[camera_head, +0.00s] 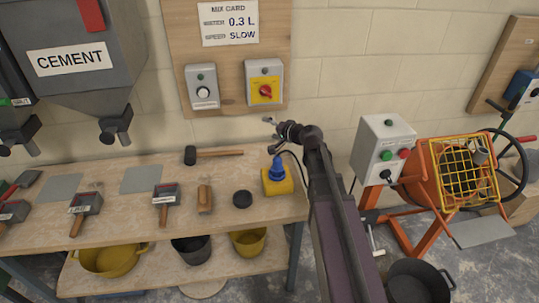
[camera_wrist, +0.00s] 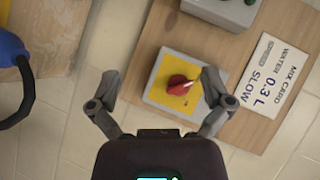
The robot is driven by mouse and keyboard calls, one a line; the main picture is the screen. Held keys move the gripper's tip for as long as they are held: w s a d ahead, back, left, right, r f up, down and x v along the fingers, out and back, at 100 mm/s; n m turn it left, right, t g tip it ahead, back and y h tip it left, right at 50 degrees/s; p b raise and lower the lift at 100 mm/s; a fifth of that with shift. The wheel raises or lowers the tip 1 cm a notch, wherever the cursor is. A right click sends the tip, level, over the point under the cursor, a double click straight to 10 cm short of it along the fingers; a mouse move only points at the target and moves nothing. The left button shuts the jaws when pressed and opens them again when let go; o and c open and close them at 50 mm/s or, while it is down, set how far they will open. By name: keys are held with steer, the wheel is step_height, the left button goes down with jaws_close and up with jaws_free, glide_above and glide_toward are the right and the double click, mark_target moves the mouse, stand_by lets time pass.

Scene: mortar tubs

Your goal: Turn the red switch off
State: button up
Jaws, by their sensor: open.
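The red switch (camera_head: 265,92) is a rotary knob on a yellow plate in a grey box (camera_head: 252,70), mounted on a wooden board on the wall. In the wrist view the red knob (camera_wrist: 180,85) sits between and beyond my finger tips, nearer the right finger, on its yellow plate. My gripper (camera_head: 284,135) is in front of the wall, below and to the right of the switch box in the head view. In the wrist view my gripper (camera_wrist: 160,88) has its fingers spread apart with nothing held. I cannot tell whether the right finger touches the box.
A grey box with a pale dial (camera_head: 203,91) is left of the switch, under the mix card (camera_head: 229,23). A blue and yellow tool (camera_head: 277,177) stands on the bench (camera_head: 120,220) below my arm. An orange mixer (camera_head: 440,185) is at right.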

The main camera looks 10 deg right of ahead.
steer(key=s+a+f+n+g+h+p, duration=0.2)
steer(key=s+f+n+g, duration=0.3)
steer(key=s, duration=0.4)
steer(key=shift+s+h+p, duration=0.3)
steer(key=shift+h+p, duration=0.3)
steer(key=shift+p, duration=0.05)
steer(key=shift+g, duration=0.3)
steer(key=s+d+f+n+g+h, duration=0.1)
steer(key=s+d+f+g+h, duration=0.1)
steer(key=s, duration=0.6)
steer(key=s+d+f+n+g+h, duration=0.1)
steer(key=s+d+f+g+h, duration=0.1)
steer(key=s, duration=0.6)
steer(key=shift+s+f+g+h, duration=0.25)
steer(key=shift+s+g+h, duration=0.15)
steer(key=shift+g+h, duration=0.5)
